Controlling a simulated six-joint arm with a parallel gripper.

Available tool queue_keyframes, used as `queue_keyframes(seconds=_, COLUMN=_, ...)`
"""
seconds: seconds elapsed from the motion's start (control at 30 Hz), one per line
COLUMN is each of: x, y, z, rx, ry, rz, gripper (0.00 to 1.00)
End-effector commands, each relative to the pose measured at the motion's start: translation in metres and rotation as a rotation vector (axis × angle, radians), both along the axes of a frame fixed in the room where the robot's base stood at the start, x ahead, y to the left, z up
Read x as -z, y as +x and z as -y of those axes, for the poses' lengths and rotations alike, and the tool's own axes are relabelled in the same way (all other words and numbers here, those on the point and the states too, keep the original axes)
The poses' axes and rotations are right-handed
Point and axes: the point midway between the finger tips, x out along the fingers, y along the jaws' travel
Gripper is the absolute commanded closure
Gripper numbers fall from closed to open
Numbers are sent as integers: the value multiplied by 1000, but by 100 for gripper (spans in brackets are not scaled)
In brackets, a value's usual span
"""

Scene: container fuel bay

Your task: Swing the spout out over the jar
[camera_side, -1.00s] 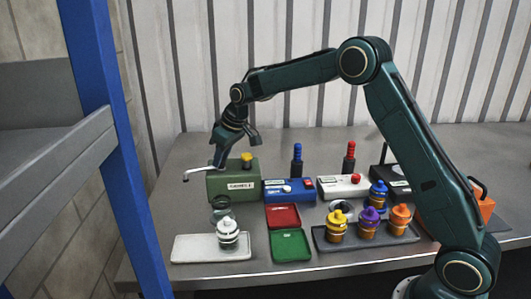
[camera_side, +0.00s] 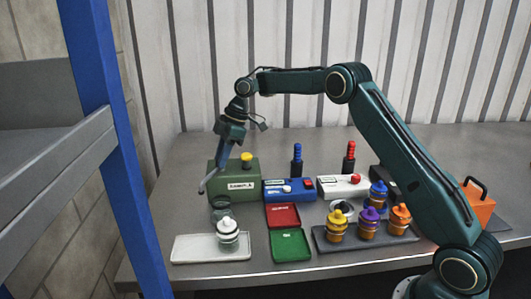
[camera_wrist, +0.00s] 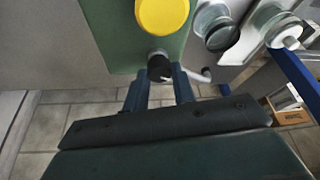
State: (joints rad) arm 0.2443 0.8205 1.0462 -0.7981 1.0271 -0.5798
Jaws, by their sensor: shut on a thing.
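The grey spout (camera_side: 206,184) comes off the green box (camera_side: 222,178) at its left end and now slants toward the front. My gripper (camera_side: 218,163) reaches down over the left part of the box. In the wrist view its two fingers (camera_wrist: 160,80) are shut on the black knob (camera_wrist: 159,66) of the spout. The spout's bent grey tip (camera_wrist: 206,74) shows to the right of the fingers. The open glass jar (camera_side: 220,204) stands in front of the box; it also shows in the wrist view (camera_wrist: 216,26). There the tip looks close to the jar but not over it.
A yellow button (camera_side: 247,157) sits on top of the green box. A white-capped jar (camera_side: 228,239) stands on the white tray (camera_side: 188,248) in front. Red (camera_side: 283,216) and green (camera_side: 291,246) trays and a dark tray (camera_side: 377,245) of capped jars lie to the right.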

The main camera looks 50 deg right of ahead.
Motion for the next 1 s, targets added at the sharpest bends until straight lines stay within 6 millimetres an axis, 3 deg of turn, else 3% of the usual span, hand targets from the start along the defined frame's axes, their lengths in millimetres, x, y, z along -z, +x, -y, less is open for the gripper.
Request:
queue_keyframes(seconds=0.3, x=1, y=0, z=1, rx=-95, ry=-1, rz=-1, gripper=100)
queue_keyframes(seconds=0.83, x=1, y=0, z=0, rx=-115, ry=0, rz=-3, gripper=100)
queue_keyframes(seconds=0.87, x=1, y=0, z=0, rx=-115, ry=0, rz=-3, gripper=72)
queue_keyframes(seconds=0.97, x=1, y=0, z=0, rx=-114, ry=0, rz=-3, gripper=52)
queue_keyframes(seconds=1.0, x=1, y=0, z=0, rx=-114, ry=0, rz=-2, gripper=52)
